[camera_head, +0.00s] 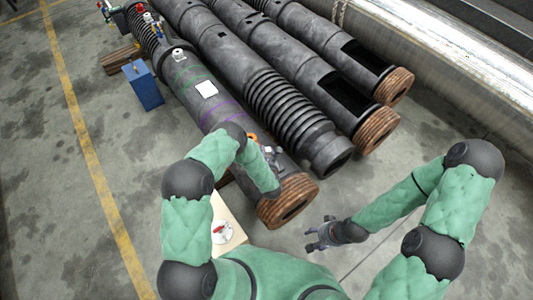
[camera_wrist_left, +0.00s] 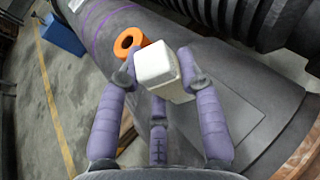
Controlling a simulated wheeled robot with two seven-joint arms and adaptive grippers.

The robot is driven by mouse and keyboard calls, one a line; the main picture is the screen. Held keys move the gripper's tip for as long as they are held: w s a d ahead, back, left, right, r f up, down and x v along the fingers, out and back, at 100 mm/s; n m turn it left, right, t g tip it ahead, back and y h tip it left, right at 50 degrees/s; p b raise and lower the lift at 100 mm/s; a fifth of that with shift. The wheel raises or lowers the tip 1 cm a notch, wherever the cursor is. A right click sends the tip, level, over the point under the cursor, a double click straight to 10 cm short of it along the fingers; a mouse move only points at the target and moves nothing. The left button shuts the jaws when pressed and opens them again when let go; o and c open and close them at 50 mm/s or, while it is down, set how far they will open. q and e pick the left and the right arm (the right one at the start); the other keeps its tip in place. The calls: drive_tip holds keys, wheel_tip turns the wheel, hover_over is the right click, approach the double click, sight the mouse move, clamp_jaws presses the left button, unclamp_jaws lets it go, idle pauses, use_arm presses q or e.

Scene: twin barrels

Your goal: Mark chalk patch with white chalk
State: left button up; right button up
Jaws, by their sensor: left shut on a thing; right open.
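The white chalk (camera_wrist_left: 155,62) is a pale, blunt block in the left wrist view. My left gripper (camera_wrist_left: 160,72) is shut on it, with purple-grey fingers around its sides. The chalk is over the dark barrel (camera_wrist_left: 112,22); I cannot tell whether it touches the surface. A flat grey rectangle (camera_wrist_left: 228,122), perhaps the chalk patch, lies on the barrel below and right of the chalk. In the head view my left arm hides most of this area. My right gripper (camera_head: 322,236) is open and empty, right of the barrel's brown ribbed end (camera_head: 286,205).
An orange ring (camera_wrist_left: 130,41) sits on the barrel beside the chalk. A white square (camera_head: 206,89) lies farther up the barrel, between green and purple bands. A blue box (camera_head: 143,86) stands left. Several more barrels lie to the right. A pale board (camera_head: 230,218) holds a red-handled item.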

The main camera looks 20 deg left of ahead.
use_arm(q)
drive_tip(key=shift+f, duration=0.6)
idle(0.6)
drive_tip(key=shift+s+d, duration=0.1)
drive_tip(key=shift+d, duration=0.05)
drive_tip(key=shift+s+d, duration=0.2)
drive_tip(key=shift+d, duration=0.05)
drive_tip(key=shift+s+d, duration=0.1)
drive_tip(key=shift+d, duration=0.1)
drive_tip(key=shift+s+d, duration=0.2)
drive_tip(key=shift+s+d, duration=0.1)
drive_tip(key=shift+s+d+f, duration=0.15)
drive_tip(key=shift+s+d, duration=0.15)
drive_tip(key=shift+d, duration=0.05)
drive_tip(key=shift+s+d, duration=0.1)
drive_tip(key=shift+d, duration=0.1)
